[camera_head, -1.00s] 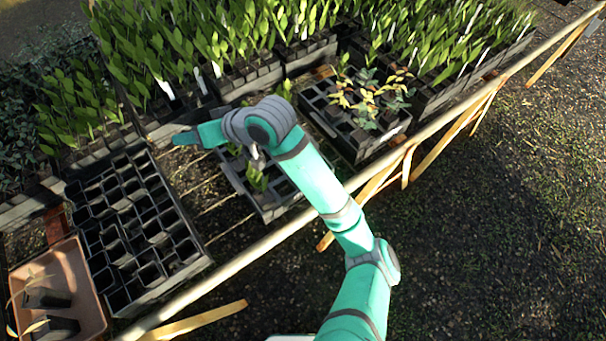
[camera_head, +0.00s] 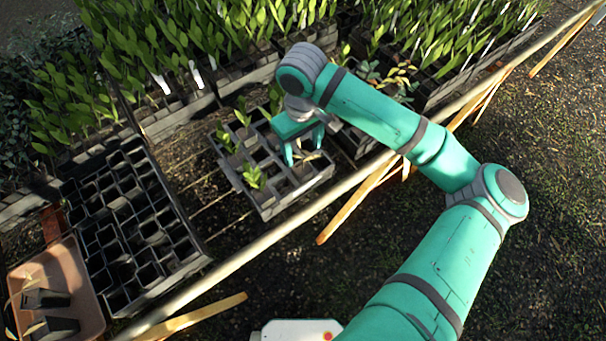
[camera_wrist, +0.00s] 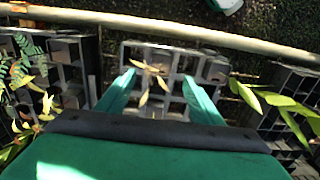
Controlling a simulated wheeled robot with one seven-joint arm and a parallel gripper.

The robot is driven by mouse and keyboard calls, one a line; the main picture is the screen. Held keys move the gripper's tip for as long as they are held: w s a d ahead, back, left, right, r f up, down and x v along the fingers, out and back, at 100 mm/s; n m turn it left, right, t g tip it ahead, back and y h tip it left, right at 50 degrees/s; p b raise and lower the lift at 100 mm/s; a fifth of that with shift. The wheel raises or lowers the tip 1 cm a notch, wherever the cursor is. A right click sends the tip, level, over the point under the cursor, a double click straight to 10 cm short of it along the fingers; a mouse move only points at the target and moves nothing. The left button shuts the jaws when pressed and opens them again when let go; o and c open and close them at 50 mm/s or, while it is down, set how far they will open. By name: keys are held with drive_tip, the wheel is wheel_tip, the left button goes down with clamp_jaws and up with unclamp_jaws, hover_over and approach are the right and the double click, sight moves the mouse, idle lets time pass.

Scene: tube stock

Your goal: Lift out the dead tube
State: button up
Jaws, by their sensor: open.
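A tube with a withered, yellow-brown seedling (camera_wrist: 150,78) stands in a black tray (camera_wrist: 128,52). In the wrist view the dead plant shows between the two open fingers of my gripper (camera_wrist: 158,84). In the head view my gripper (camera_head: 303,156) points down over the right part of the same tray (camera_head: 290,198), and brownish leaves show by its fingertips. The fingers do not appear closed on anything. How far they reach down beside the tube I cannot tell. Green seedlings (camera_head: 253,176) stand in other cells of this tray.
A brown tub (camera_head: 86,290) with black tubes and withered stems sits at the lower left, beside a black tray of empty cells (camera_head: 128,232). Dense green seedlings (camera_head: 165,50) fill the back. A pale rail (camera_head: 245,252) runs along the front edge.

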sight(303, 168)
drive_tip(key=shift+f, duration=4.25)
drive_tip(key=shift+s, duration=0.15)
drive_tip(key=c, duration=0.3)
clamp_jaws()
drive_tip(key=shift+r, duration=0.1)
